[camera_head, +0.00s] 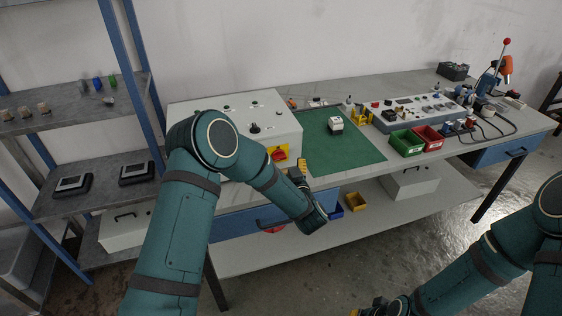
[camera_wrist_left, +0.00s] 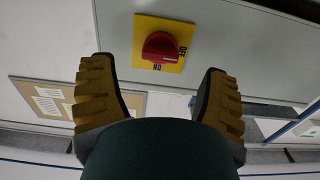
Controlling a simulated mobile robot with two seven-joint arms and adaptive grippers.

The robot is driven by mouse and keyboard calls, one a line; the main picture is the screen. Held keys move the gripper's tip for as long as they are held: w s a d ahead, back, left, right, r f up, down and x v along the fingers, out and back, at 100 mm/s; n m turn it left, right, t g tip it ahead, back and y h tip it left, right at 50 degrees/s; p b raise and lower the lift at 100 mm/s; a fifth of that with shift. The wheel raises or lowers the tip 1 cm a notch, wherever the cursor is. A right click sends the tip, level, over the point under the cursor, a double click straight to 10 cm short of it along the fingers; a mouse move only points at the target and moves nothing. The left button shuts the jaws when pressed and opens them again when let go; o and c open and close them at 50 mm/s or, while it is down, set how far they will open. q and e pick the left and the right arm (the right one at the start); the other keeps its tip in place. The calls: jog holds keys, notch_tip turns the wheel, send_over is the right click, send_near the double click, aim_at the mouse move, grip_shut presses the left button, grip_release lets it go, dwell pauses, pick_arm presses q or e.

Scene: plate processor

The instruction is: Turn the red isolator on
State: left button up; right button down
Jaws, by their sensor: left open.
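The red isolator knob (camera_head: 279,154) sits on a yellow plate on the front of a white box (camera_head: 250,110). In the left wrist view the red knob (camera_wrist_left: 166,47) and yellow plate (camera_wrist_left: 146,24) show clearly, with OFF at the right and ON below. The knob's handle lies sideways, one end towards OFF. My left gripper (camera_head: 301,170) is beside the box front, just right of the knob in the head view. In the wrist view its fingers (camera_wrist_left: 158,66) are open on either side of the knob, apart from it. My right gripper (camera_head: 370,309) is partly cut off at the bottom.
A green mat (camera_head: 345,155) with a small white device lies right of the box. Green (camera_head: 406,142) and red (camera_head: 428,138) bins stand further right. A shelf rack (camera_head: 75,120) stands left. The space before the bench is mostly open.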

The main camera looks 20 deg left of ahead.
aim_at(280, 159)
pick_arm(q)
jog(key=shift+x, duration=1.85)
jog(key=c, duration=1.2)
